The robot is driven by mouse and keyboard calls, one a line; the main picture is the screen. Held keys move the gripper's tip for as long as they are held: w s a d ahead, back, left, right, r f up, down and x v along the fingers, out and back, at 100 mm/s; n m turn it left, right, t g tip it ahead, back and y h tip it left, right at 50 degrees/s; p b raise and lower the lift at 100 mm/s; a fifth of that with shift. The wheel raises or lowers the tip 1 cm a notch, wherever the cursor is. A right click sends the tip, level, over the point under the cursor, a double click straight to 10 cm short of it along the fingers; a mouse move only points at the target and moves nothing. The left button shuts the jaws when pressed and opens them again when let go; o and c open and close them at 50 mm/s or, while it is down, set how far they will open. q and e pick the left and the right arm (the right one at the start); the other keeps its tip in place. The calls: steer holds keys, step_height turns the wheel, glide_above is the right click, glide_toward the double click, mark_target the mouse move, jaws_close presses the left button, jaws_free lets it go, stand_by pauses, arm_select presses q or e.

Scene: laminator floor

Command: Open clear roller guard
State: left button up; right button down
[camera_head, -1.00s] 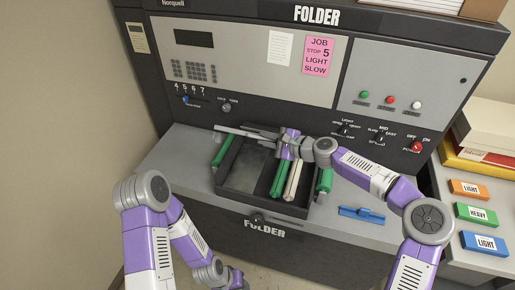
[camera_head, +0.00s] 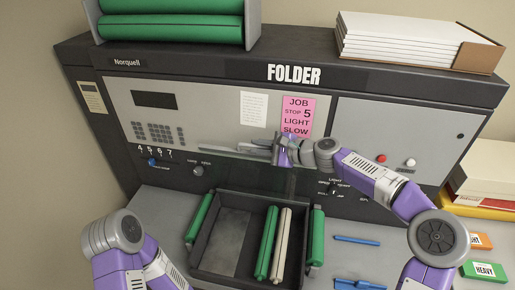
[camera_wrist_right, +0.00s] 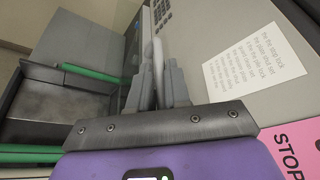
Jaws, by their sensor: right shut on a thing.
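The guard's grey bar (camera_head: 240,153) runs leftward from my right gripper (camera_head: 283,150), in front of the folder's panel below the pink job sign. The clear sheet itself is hard to make out below the bar. My right gripper is shut on the bar; in the right wrist view the fingers (camera_wrist_right: 160,88) close around a pale upright piece. Below is the open dark roller tray (camera_head: 228,240), with a green roller (camera_head: 266,243) and a cream roller (camera_head: 281,245) inside. My left arm shows at the lower left, but its gripper is out of view.
Green rollers flank the tray at left (camera_head: 199,218) and right (camera_head: 317,238). A blue pen-like thing (camera_head: 357,240) and another blue tool (camera_head: 357,284) lie on the grey bench. The pink job sign (camera_head: 297,115) and red button (camera_head: 381,158) are near my right arm.

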steer(key=shift+w+d, duration=0.1)
steer(key=shift+w, duration=0.1)
steer(key=shift+f, duration=0.1)
steer(key=c, duration=1.2)
jaws_free()
steer(key=shift+o, duration=0.2)
steer(key=b+v, duration=0.1)
steer(key=v, duration=0.5)
steer(key=shift+s+d+b, duration=0.2)
steer(key=shift+d+b, duration=0.1)
steer(key=shift+b, duration=0.1)
steer(key=shift+s+d+r, duration=0.25)
steer(key=shift+d+r, duration=0.1)
steer(key=shift+r, duration=0.05)
